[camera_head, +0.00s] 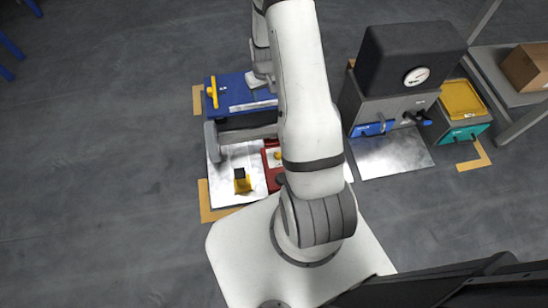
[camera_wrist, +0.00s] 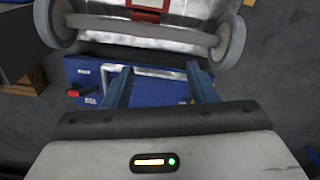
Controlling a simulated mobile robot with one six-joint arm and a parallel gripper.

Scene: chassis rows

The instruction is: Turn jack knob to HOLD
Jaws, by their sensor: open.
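A small red knob (camera_wrist: 75,92) is on the left part of a blue unit (camera_wrist: 135,98) in the wrist view; it is probably the jack knob. Small white labels sit above and below it, too blurred to read. My gripper (camera_wrist: 160,80) is open and empty, its two fingers over the middle of the blue unit, to the right of the knob and apart from it. In the head view the blue unit (camera_head: 232,90) carries a yellow handle (camera_head: 212,92) on its left. My arm hides part of the unit there, and the red knob and my fingertips cannot be made out.
A grey axle (camera_wrist: 140,32) with two wheels lies beside the blue unit. At right stand a black-topped gauge unit (camera_head: 410,55) and a teal unit (camera_head: 468,132).

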